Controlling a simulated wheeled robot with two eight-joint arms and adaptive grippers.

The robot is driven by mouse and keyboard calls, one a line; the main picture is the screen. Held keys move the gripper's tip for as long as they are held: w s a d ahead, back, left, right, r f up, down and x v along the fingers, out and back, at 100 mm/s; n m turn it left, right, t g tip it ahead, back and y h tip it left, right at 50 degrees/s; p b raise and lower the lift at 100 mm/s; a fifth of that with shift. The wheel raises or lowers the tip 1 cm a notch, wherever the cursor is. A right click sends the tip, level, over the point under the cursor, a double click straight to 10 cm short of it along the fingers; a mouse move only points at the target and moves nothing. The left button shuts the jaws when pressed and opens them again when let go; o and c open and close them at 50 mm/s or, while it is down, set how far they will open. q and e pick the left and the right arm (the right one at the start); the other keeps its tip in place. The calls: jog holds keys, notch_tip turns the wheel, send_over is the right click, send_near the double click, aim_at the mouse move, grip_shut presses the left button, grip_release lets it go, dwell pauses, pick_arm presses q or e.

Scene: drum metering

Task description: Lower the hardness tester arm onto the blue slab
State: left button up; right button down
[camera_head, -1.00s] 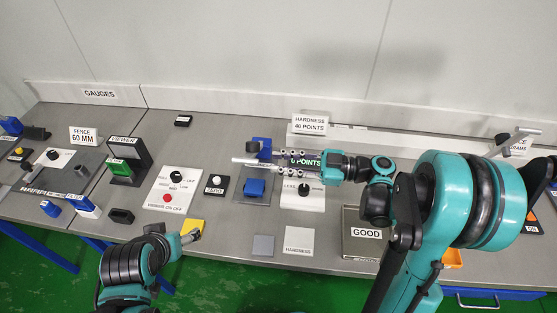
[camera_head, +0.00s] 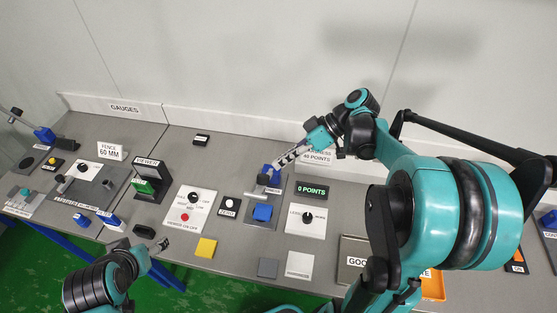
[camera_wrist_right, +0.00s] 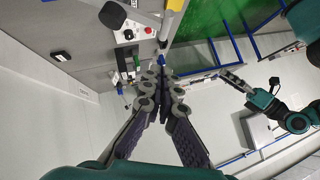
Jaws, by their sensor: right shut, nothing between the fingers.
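The blue slab (camera_head: 262,212) lies on the dark tester base in the head view. The hardness tester arm (camera_head: 264,190) is a grey bar above and behind the slab, by a blue mount (camera_head: 271,171); it looks raised off the slab. My right gripper (camera_head: 274,172) comes down from behind on the right, with its fingertips at the mount and arm; contact is unclear. In the right wrist view its fingers (camera_wrist_right: 161,68) are shut together and empty, and partly hide the tester. My left gripper (camera_head: 164,243) is low at the bench's front edge, empty; its jaw opening is unclear.
The display (camera_head: 311,190) reads 0 POINTS, right of the slab. A white panel with a black knob (camera_head: 307,217) stands in front of it. A ZERO button (camera_head: 229,203) is left of the slab. Grey (camera_head: 268,267) and yellow (camera_head: 206,248) slabs lie in front.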

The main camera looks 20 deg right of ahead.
jog(key=b, duration=0.1)
send_over(255, 194)
jog(key=w+d, duration=0.1)
jog(key=d, duration=0.2)
notch_tip(255, 194, down, 5)
jog(key=shift+s+a+f+b, duration=0.15)
jog(key=shift+s+f+b, duration=0.15)
jog(key=shift+f, duration=0.5)
jog(key=shift+s+a+f+b, duration=0.15)
jog(key=shift+f+b, duration=0.1)
jog(key=shift+f, duration=0.5)
jog(key=shift+s+a+f, duration=0.15)
jog(key=shift+s+f, duration=0.15)
jog(key=shift+f, duration=0.1)
jog(key=s+a+f+t+h+b, duration=0.1)
jog(key=f+b, duration=0.2)
jog(key=f, duration=0.1)
jog(key=s+a+f+n+t+h+b, duration=0.1)
jog(key=s+f+b, duration=0.1)
jog(key=f, duration=0.3)
jog(key=s+a+f+n+t+h+b, duration=0.1)
jog(key=s+f+b, duration=0.1)
jog(key=f+b, duration=0.2)
jog(key=shift+s+a+f+t, duration=0.1)
jog(key=shift+a+f+t, duration=0.1)
jog(key=shift+f+t, duration=0.15)
jog(key=shift+s, duration=0.1)
